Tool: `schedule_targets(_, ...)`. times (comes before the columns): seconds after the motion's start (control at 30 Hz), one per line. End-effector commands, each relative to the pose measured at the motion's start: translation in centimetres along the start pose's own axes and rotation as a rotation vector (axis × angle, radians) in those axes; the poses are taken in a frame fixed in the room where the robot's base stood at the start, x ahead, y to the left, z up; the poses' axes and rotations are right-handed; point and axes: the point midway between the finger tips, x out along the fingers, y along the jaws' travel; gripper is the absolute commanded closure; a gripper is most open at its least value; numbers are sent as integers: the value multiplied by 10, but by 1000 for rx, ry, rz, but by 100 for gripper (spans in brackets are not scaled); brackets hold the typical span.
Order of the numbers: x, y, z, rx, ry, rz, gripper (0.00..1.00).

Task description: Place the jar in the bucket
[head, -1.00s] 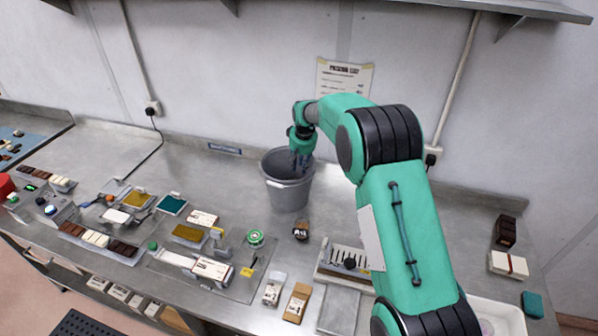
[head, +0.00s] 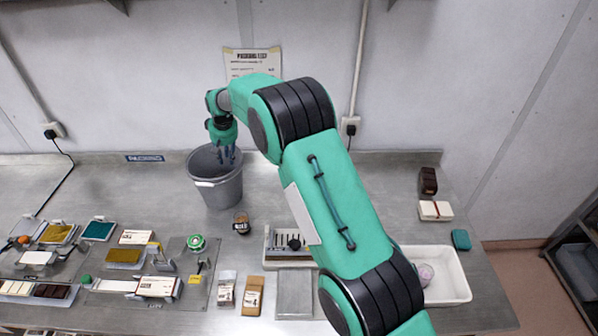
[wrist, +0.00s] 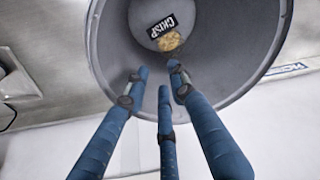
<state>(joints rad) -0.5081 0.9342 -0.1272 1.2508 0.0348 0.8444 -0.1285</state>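The grey bucket (head: 217,192) stands on the steel bench near the back wall. My gripper (head: 226,156) points down over its mouth, with the blue fingers at the rim. In the wrist view the fingers (wrist: 160,82) are spread apart with nothing held between them. Inside the bucket (wrist: 105,40), a jar-like item (wrist: 160,29) with a dark "CHISP" label and a round tan end lies at the bottom, beyond the fingertips. A small dark jar (head: 241,224) with a pale label stands on the bench just in front of the bucket.
Trays, bars and boxes crowd the bench at left, with a green round tin (head: 196,243) nearby. A slotted fixture (head: 283,242), packets (head: 252,296) and a white bin (head: 450,278) stand nearer the front. Open bench lies right of the bucket, partly behind my arm.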

Motion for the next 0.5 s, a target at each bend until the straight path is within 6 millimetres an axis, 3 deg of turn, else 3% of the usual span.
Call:
schedule_targets(0.27,-5,2,0,3,2,1,76)
schedule_targets(0.5,-41,19,9,24,12,7,76)
